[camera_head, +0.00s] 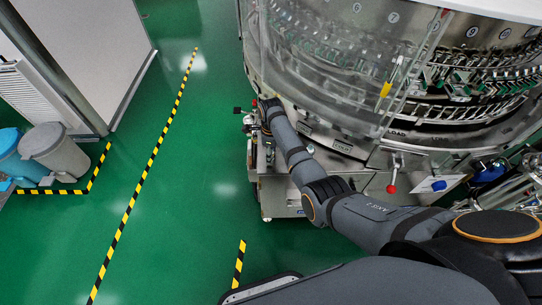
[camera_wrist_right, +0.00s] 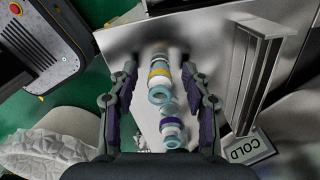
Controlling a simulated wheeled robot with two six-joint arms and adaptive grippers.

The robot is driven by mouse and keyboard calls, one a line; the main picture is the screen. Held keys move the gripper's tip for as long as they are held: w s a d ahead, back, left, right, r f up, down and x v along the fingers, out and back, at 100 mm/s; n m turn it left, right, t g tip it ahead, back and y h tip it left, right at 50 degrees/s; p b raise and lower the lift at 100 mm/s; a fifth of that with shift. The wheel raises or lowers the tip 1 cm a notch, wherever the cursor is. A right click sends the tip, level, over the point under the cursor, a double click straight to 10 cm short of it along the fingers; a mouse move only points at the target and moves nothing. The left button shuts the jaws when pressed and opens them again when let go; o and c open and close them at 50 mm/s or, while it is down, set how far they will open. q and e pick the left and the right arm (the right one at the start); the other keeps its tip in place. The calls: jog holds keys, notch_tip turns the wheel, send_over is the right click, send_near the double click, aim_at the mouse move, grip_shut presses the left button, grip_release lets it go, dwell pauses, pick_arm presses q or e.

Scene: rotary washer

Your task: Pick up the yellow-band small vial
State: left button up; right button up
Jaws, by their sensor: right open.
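In the right wrist view a small vial with a yellow band (camera_wrist_right: 159,72) lies between the fingers of my right gripper (camera_wrist_right: 160,68). The fingers are open, one on each side, with gaps to the vial. A second small vial with a blue-purple band (camera_wrist_right: 171,128) is nearer the palm, also between the fingers. Both are over a pale surface (camera_wrist_right: 150,32). In the head view my right arm reaches to a small cart beside the washer; the vials cannot be made out there. My left gripper is not in view.
A metal upright (camera_wrist_right: 253,75) and a block marked COLD (camera_wrist_right: 247,149) stand right of the fingers. In the head view the large rotary washer (camera_head: 340,70) stands beside the cart (camera_head: 275,195); green floor (camera_head: 190,200) is open to the left.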

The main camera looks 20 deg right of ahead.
jog(key=shift+f, duration=0.25)
jog(key=shift+r, duration=0.1)
jog(key=c, duration=0.8)
notch_tip(320, 180, up, 5)
jog(key=p, duration=0.5)
jog(key=shift+s, duration=0.15)
jog(key=s+r+p, duration=0.2)
jog(key=s+p, duration=0.2)
jog(key=p, duration=0.4)
jog(key=s+a+r+p, duration=0.1)
jog(key=s+r+p, duration=0.2)
jog(key=s+p, duration=0.2)
jog(key=s+r+p, duration=0.3)
jog(key=s+p, duration=0.1)
jog(key=p, duration=0.7)
jog(key=shift+s+a, duration=0.15)
jog(key=shift+s, duration=0.2)
